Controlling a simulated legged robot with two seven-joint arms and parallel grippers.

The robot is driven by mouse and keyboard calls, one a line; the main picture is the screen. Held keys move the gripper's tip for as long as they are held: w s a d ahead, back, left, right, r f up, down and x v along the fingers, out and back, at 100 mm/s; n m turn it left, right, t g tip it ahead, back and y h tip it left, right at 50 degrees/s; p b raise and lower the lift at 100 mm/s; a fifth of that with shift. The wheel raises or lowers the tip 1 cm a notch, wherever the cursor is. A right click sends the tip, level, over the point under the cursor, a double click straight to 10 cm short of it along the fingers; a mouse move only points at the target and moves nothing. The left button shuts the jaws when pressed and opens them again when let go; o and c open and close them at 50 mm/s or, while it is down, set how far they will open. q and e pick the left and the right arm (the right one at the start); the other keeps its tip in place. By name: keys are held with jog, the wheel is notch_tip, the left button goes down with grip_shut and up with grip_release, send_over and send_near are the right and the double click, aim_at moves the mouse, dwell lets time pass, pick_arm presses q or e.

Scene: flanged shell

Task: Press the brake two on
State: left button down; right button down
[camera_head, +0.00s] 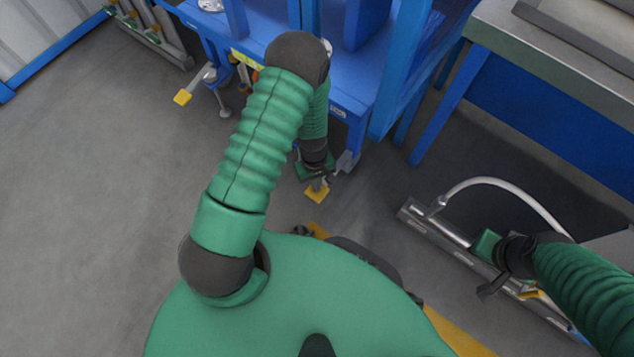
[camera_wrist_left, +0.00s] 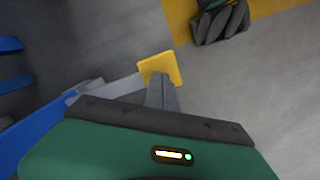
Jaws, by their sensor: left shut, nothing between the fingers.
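Two brake pedals with yellow pads stick out from the base of a blue wheeled frame. One yellow pedal (camera_head: 182,97) is at the left of the head view. The other yellow pedal (camera_head: 317,194) is beside the frame's near corner. It also shows in the left wrist view (camera_wrist_left: 158,65). My left gripper (camera_head: 317,184) points down at this second pedal. Its fingers (camera_wrist_left: 161,84) are shut and empty, with the tips overlapping the pad's near edge. I cannot tell whether they touch. My right gripper (camera_head: 487,291) is at the lower right, far from both pedals; its jaw state is unclear.
The blue frame (camera_head: 376,75) stands above the pedals, with a caster (camera_head: 347,161) close to my left gripper. A metal rail with a pale hose (camera_head: 510,187) lies at the right, near my right arm. A workbench (camera_head: 560,65) is at upper right. The left floor is clear.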

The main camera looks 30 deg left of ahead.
pick_arm(q)
notch_tip(320, 180, down, 4)
jog(key=shift+r+b, duration=0.2)
jog(key=shift+b, duration=0.9)
jog(key=shift+w+a+r+p, duration=0.1)
jog(key=shift+a+r+p, duration=0.05)
jog(key=shift+r+p, duration=0.2)
jog(key=shift+w+a+r+p, duration=0.25)
jog(key=shift+w+a, duration=0.15)
jog(key=shift+a, duration=0.15)
jog(key=shift+w+a+r+p, duration=0.1)
jog(key=shift+w+a+p, duration=0.1)
jog(key=shift+w+a, duration=0.25)
jog(key=shift+r, duration=0.1)
notch_tip(320, 180, up, 16)
jog(key=a+p, duration=0.1)
jog(key=p, duration=0.8)
jog(key=shift+w+a+r+p, duration=0.25)
jog(key=shift+w+p, duration=0.1)
jog(key=shift+w, duration=0.1)
